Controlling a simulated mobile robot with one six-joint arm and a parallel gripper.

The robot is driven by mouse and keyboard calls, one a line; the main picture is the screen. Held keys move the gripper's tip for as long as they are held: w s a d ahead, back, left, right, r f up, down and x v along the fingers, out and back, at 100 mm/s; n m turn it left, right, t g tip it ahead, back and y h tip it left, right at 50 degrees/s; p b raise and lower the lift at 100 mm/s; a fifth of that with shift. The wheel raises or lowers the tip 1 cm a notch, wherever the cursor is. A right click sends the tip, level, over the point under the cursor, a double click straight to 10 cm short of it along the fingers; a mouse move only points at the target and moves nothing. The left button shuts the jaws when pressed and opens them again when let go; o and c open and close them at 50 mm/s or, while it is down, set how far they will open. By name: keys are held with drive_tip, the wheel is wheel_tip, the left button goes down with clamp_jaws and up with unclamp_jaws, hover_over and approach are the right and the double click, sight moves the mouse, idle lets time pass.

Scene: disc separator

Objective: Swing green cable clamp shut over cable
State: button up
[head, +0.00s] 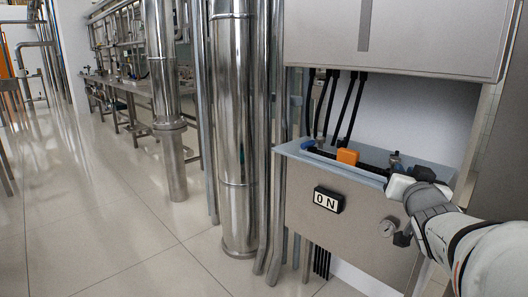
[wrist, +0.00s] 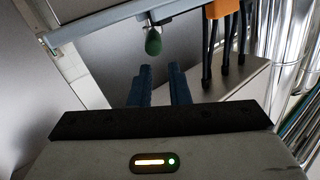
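A small dark green rounded piece (wrist: 153,41), which looks like the green cable clamp's end, sticks out from a metal stub below the ledge in the wrist view. Whether a cable lies in it cannot be told. My gripper (wrist: 159,84) has two dark blue fingers with a gap between them. They point towards the green piece, apart from it, with nothing between them. In the head view, my gripper's pale body (head: 400,186) is at the right end of the open box; its fingertips are hidden there. The green colour cannot be made out in the head view.
The orange clamp (wrist: 220,9) is right of the green piece in the wrist view.

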drive_tip(key=w+d+r+n+y+p, duration=0.1)
drive_tip(key=r+p, duration=0.1)
drive_tip(key=p, duration=0.2)
drive_tip(key=w+d+r+g+y+p, duration=0.1)
drive_tip(key=w+r+y+p, duration=0.1)
drive_tip(key=r+p, duration=0.1)
drive_tip(key=w+r+n+y+p, duration=0.1)
drive_tip(key=r+p, duration=0.1)
drive_tip(key=p, duration=0.4)
drive_tip(key=shift+w+d+r+n+y, duration=0.25)
drive_tip(key=shift+d+r+n+y, duration=0.05)
drive_tip(key=shift+d+r+y, duration=0.1)
clamp_jaws()
drive_tip(key=s+d+f+g+y+p, duration=0.2)
drive_tip(key=s+d+g+y+p, duration=0.55)
drive_tip(key=p, duration=1.05)
drive_tip(key=w+a+f+h, duration=0.1)
drive_tip(key=w+f, duration=0.1)
drive_tip(key=w+a+f+g, duration=0.1)
drive_tip(key=w+a+f, duration=0.1)
drive_tip(key=w+a+f+h, duration=0.1)
drive_tip(key=w+a+f, duration=0.1)
drive_tip(key=shift+w+f+h, duration=0.25)
drive_tip(key=shift+f+h, duration=0.1)
drive_tip(key=shift+f, duration=0.05)
